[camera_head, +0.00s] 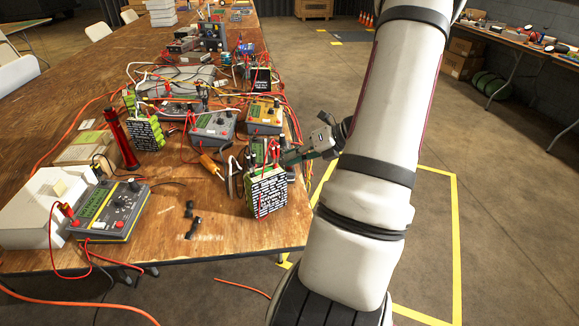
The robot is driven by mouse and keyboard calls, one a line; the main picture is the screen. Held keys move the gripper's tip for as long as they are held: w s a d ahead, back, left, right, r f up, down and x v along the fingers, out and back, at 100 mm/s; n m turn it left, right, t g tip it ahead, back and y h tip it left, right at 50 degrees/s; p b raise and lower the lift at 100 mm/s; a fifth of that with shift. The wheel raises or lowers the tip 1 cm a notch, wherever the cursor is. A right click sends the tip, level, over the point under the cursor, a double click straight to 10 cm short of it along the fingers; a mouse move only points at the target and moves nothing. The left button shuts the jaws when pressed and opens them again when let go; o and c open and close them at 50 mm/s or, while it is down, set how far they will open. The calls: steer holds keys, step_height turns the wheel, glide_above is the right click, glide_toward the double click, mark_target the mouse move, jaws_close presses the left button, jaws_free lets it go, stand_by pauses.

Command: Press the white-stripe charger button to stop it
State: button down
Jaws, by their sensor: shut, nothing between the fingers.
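Several charger boxes with small green screens and knobs stand on the wooden table. One grey charger (213,126) is mid-table, an orange-edged one (265,116) is to its right, and another (172,110) is behind to the left. A grey charger with a yellow lower edge (108,210) is at the front left.
A black-and-white battery pack (267,193) stands at the table's front right corner, close to my gripper. Another pack (146,133), a red cylinder (120,145) and a white box (38,208) stand left. Loose cables cross the table. Yellow-lined floor (455,240) lies right.

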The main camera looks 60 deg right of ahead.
stand_by(0.4)
steer(key=shift+s+r+p, duration=0.15)
steer(key=shift+r+p, duration=0.6)
steer(key=shift+p, duration=0.15)
steer(key=shift+r, duration=0.1)
steer(key=r+p, duration=0.4)
steer(key=shift+s+d+r+p, duration=0.35)
stand_by(0.5)
